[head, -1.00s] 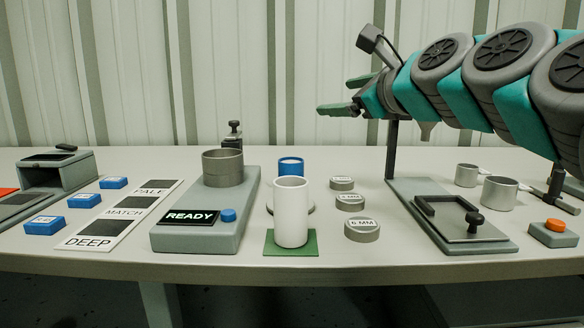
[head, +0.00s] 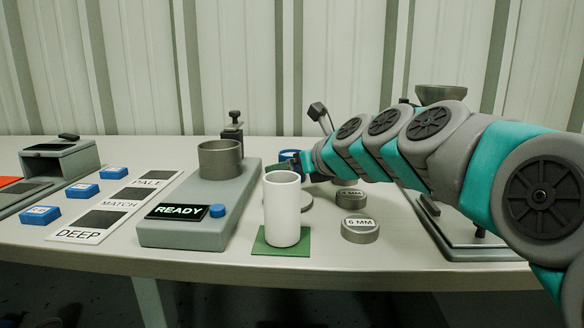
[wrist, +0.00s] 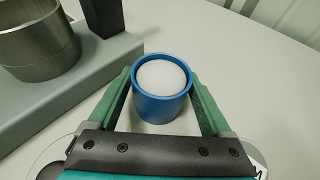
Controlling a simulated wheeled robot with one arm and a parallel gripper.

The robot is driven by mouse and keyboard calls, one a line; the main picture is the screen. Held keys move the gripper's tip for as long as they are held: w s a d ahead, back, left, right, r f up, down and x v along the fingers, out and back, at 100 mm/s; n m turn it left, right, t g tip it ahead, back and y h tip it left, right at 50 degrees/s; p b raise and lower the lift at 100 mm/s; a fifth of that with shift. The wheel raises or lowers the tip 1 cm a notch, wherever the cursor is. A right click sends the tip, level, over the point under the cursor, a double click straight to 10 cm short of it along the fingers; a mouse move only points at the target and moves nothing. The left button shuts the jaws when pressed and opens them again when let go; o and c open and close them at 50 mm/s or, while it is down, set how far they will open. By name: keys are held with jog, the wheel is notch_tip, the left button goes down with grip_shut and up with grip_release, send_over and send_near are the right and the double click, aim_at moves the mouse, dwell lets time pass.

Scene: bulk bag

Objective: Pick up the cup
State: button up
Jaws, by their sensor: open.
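A blue cup (wrist: 160,108) with a white fill inside its rim stands upright on the table in the wrist view. My gripper (wrist: 162,75) is open, with one green finger on each side of the cup. I cannot tell whether either finger touches it.
The white cylinder (head: 282,212) stands on a green mat (head: 268,246) in front of the cup. Left of it is a grey READY unit (head: 190,233) with a metal cup (head: 220,160) on top. A 6 MM disc (head: 360,229) lies to the right.

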jog(key=shift+x, duration=1)
jog(key=shift+s, duration=0.1)
jog(key=c, duration=1.3)
jog(key=shift+o, duration=0.2)
jog(key=shift+d, duration=0.1)
notch_tip(320, 180, up, 10)
jog(key=shift+r+p, duration=0.1)
jog(key=shift+p, duration=0.55)
